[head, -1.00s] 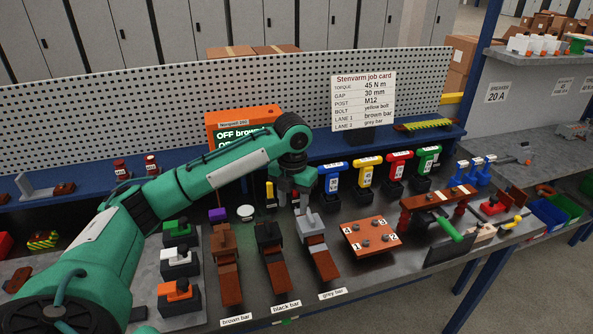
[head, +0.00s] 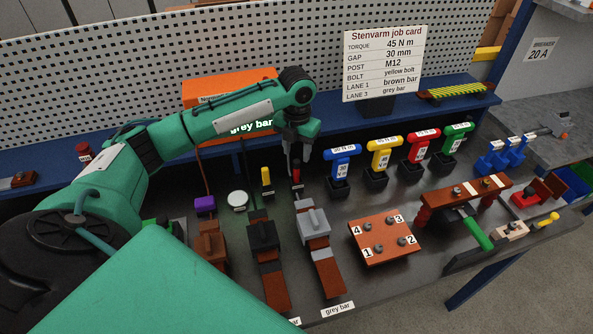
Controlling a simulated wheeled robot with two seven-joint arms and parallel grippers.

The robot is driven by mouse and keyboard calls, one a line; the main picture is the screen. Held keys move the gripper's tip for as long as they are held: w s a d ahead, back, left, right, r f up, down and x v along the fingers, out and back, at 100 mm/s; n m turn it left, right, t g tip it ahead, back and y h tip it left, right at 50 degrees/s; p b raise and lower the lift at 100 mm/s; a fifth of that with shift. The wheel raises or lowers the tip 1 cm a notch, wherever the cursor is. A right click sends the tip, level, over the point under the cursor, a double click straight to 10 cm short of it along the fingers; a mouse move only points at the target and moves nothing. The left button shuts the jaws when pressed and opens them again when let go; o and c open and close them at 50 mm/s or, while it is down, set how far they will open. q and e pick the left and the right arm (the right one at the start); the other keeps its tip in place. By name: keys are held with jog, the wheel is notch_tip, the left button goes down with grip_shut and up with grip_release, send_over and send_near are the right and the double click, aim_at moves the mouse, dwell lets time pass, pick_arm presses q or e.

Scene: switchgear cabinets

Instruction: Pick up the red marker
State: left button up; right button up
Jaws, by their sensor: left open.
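The red marker (head: 297,178) is a small upright piece, red above and dark below, on the bench behind the grey bar. It is mostly hidden by my left gripper (head: 297,182), which points down over it from above. The fingers are open and lie around or just in front of the marker; I cannot tell whether they touch it. A yellow marker (head: 266,178) stands just to the left, apart from the fingers. My right gripper is not in view.
A white round piece (head: 238,200) and a purple block (head: 205,204) stand further left. Blue (head: 342,160) and yellow (head: 384,150) T-handled tools stand to the right. The grey bar holder (head: 313,222) is in front. The job card (head: 384,65) stands behind.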

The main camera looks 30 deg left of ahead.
aim_at(296, 169)
pick_arm(q)
notch_tip(296, 169, down, 2)
jog(key=shift+w+f, duration=0.1)
jog(key=shift+f, duration=0.4)
jog(key=shift+f+p, duration=0.2)
jog(key=shift+p, duration=0.25)
notch_tip(296, 169, down, 4)
jog(key=shift+a+f+p, duration=0.1)
jog(key=shift+a+p, duration=0.05)
jog(key=shift+p, duration=1)
jog(key=shift+f, duration=0.25)
jog(key=shift+c, duration=0.6)
grip_shut()
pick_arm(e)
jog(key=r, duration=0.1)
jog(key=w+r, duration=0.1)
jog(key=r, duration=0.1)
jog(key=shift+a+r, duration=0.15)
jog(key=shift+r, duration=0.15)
